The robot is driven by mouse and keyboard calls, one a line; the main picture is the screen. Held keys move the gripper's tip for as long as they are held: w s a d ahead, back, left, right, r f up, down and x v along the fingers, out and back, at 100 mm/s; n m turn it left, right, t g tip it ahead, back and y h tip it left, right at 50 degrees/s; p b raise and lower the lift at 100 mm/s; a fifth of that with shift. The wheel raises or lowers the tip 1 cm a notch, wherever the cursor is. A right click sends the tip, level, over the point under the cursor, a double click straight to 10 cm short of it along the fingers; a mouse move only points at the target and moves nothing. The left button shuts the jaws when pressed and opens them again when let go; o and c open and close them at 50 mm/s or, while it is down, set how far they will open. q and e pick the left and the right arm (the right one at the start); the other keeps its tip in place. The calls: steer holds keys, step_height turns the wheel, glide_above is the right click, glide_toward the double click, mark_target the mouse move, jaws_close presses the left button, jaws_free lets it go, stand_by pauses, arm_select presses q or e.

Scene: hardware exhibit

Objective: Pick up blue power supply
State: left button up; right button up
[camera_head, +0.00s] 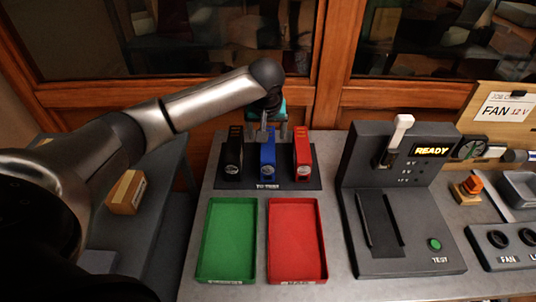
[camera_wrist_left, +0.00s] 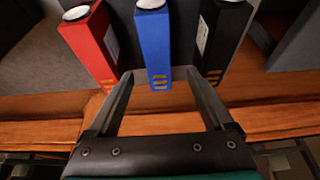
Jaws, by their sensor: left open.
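The blue power supply (camera_head: 268,158) stands on a dark mat (camera_head: 230,183) between a black power supply (camera_head: 234,155) and a red power supply (camera_head: 302,155). My left gripper (camera_head: 269,133) is at the far end of the blue unit. In the left wrist view, its two fingers (camera_wrist_left: 159,74) are open, one on each side of the blue power supply (camera_wrist_left: 153,42), with visible gaps and no grip on it. The red unit (camera_wrist_left: 92,42) is at the left there and the black unit (camera_wrist_left: 222,40) at the right. My right gripper is not in view.
A green tray (camera_head: 204,240) and a red tray (camera_head: 321,240) lie in front of the mat. A dark test station (camera_head: 445,205) with a lit READY display stands to the right. A cardboard box (camera_head: 127,192) lies on the left side surface. A wooden-framed window rises behind.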

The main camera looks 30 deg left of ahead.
mark_target(268, 148)
arm_select(q)
steer(key=b+x, duration=0.1)
steer(key=x, duration=0.3)
steer(key=shift+w+f, duration=0.15)
steer(key=shift+f, duration=0.15)
steer(key=b+x, duration=0.2)
steer(key=x, duration=0.2)
steer(key=shift+f, duration=0.4)
steer(key=shift+w+f, duration=0.15)
steer(key=shift+f, duration=0.1)
steer(key=c, duration=1.2)
steer(key=shift+c, duration=0.6)
jaws_close()
